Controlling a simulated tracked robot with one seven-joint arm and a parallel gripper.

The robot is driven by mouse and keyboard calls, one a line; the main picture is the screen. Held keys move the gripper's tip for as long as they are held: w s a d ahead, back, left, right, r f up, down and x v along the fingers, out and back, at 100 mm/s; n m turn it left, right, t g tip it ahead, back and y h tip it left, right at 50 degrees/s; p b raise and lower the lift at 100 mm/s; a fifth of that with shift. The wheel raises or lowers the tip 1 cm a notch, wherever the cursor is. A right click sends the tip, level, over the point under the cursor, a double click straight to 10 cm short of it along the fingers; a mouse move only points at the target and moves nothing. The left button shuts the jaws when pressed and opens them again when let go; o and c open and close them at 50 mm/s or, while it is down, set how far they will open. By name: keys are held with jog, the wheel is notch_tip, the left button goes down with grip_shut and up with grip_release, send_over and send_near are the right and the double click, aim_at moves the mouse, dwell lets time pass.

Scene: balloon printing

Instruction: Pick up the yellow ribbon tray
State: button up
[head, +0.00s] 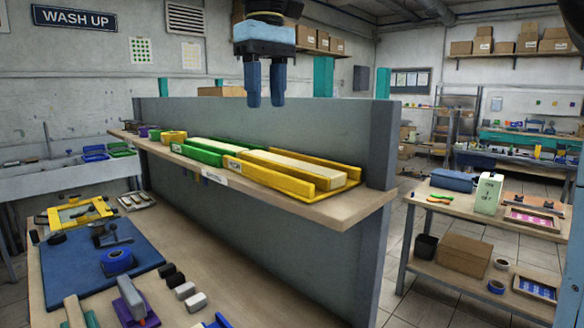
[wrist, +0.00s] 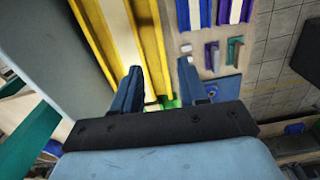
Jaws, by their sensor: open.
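The yellow ribbon tray (head: 272,177) lies lengthwise on the wooden shelf (head: 335,211), at the near right end. A pale cream strip (head: 295,167) lies between its raised sides. My gripper (head: 265,101) is above the shelf with its fingers pointing down, apart and empty. In the wrist view the yellow tray (wrist: 152,45) runs from the top toward my gripper (wrist: 162,92), with part of it behind the left finger. The fingers are not touching the tray in the head view.
A green tray (head: 196,154) stands end to end with the yellow one. Smaller yellow and purple items sit farther left. A grey panel (head: 345,140) rises behind the shelf. A workbench with a blue mat (head: 75,270) and tools lies below the shelf.

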send_over(267, 170)
jog(key=f, duration=0.8)
jog(key=shift+w+f, duration=0.15)
jog(key=shift+w, duration=0.05)
jog(key=shift+f, duration=2.6)
grip_shut()
